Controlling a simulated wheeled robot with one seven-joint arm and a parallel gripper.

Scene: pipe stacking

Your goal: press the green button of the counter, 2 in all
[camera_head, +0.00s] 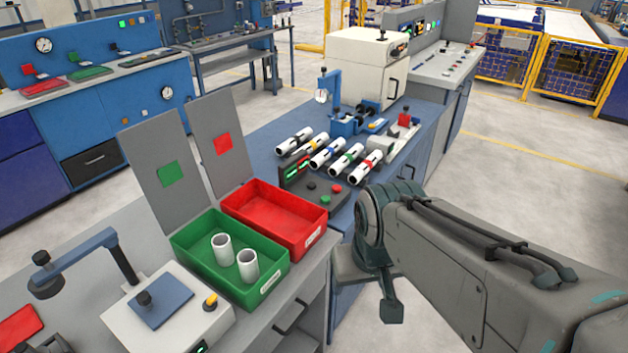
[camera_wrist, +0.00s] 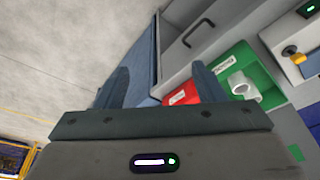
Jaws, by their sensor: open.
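The counter (camera_head: 297,172) is a dark box with a lit display on the blue bench, behind the red bin. Its sloped front holds a green button (camera_head: 325,199), a red button (camera_head: 337,188) and a dark button (camera_head: 311,185). My gripper (camera_wrist: 160,88) is open and empty in the wrist view, its two fingers wide apart. In the head view my arm comes in from the right, and its end is to the right of the counter and nearer the camera, apart from the buttons. The counter does not show clearly in the wrist view.
A green bin (camera_head: 183,262) with two white pipes stands beside a red bin (camera_head: 264,236). Several banded pipes (camera_head: 325,152) lie behind the counter. A blue test stand (camera_head: 350,122) is farther back.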

